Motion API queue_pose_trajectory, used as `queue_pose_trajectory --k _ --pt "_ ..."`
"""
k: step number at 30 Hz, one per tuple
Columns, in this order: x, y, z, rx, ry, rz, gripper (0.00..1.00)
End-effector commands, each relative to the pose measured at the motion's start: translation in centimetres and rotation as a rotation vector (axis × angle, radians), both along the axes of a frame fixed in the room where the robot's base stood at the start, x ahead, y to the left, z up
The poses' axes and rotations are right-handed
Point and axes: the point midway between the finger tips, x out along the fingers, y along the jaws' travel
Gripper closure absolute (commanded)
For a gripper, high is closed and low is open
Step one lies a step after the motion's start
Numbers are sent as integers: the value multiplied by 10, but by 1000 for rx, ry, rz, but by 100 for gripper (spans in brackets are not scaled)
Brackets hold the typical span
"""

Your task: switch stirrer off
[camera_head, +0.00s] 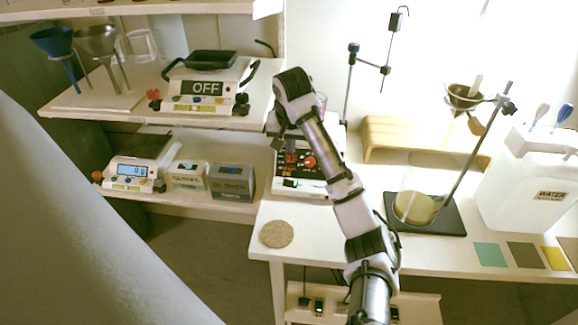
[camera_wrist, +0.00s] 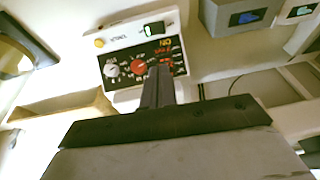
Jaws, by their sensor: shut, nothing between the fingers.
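The stirrer (camera_head: 318,186) stands on the bench, a white box with a black front panel, partly hidden behind my arm. In the wrist view its panel (camera_wrist: 125,58) shows upside down, with a grey knob (camera_wrist: 112,70), a red knob (camera_wrist: 138,67) and red and yellow display text. A green rocker switch (camera_wrist: 154,28) sits on its white front strip; it also shows in the head view (camera_head: 290,183). My gripper (camera_wrist: 160,68) is shut and empty, its fingertips in front of the panel near the red knob. Whether they touch it, I cannot tell.
A balance reading OFF (camera_head: 207,103) stands on the upper left shelf, another balance (camera_head: 132,170) and glove boxes (camera_head: 231,181) below. A cork mat (camera_head: 277,234) lies at the bench's front left. A wooden stand (camera_head: 395,135) and a flask (camera_head: 412,207) are to the right.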

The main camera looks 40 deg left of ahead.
Motion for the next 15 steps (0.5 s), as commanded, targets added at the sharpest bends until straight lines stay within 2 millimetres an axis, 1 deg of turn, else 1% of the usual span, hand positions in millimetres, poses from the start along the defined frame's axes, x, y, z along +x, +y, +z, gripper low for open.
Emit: queue_pose_trajectory --k 5,8,11,15 --pt "3 5 -29 -2 6 1 100" --pt "8 10 -51 1 6 1 100" --pt "14 12 -64 -4 5 -2 100" --pt "21 17 -91 -4 4 -2 100"
